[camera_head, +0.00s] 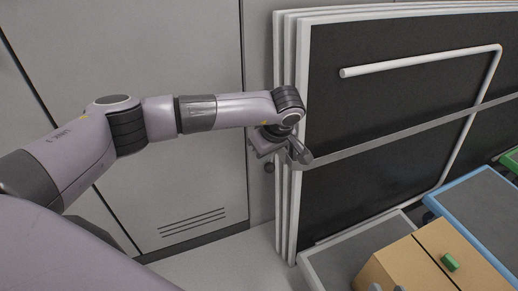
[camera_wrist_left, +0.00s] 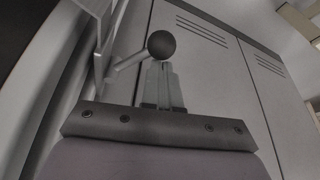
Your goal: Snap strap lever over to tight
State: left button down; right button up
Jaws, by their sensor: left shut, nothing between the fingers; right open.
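A grey strap (camera_head: 400,134) runs across the front of the upright stack of dark, white-framed panels. Its near end meets a metal buckle piece (camera_head: 299,152) at the stack's left edge. In the left wrist view the lever (camera_wrist_left: 124,66) comes in from the left and ends in a dark ball knob (camera_wrist_left: 162,44). My left gripper (camera_head: 268,143) is at the stack's edge beside the buckle. Its fingers (camera_wrist_left: 161,72) are shut with nothing between them, and the knob overlaps their tips in the wrist view; I cannot tell whether they touch. My right gripper is not seen.
Grey cabinet doors (camera_head: 170,190) stand behind the arm. A white bent rail (camera_head: 420,60) is on the front panel. A wooden box (camera_head: 425,265) with a green handle and a blue-edged tray (camera_head: 485,205) stand at lower right. Floor is free left of the stack.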

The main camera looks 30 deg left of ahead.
pick_arm(q)
jog(key=shift+d, duration=0.5)
pick_arm(e)
jog(key=shift+d+r, duration=0.1)
pick_arm(q)
jog(key=shift+d, duration=0.15)
dwell(0.3)
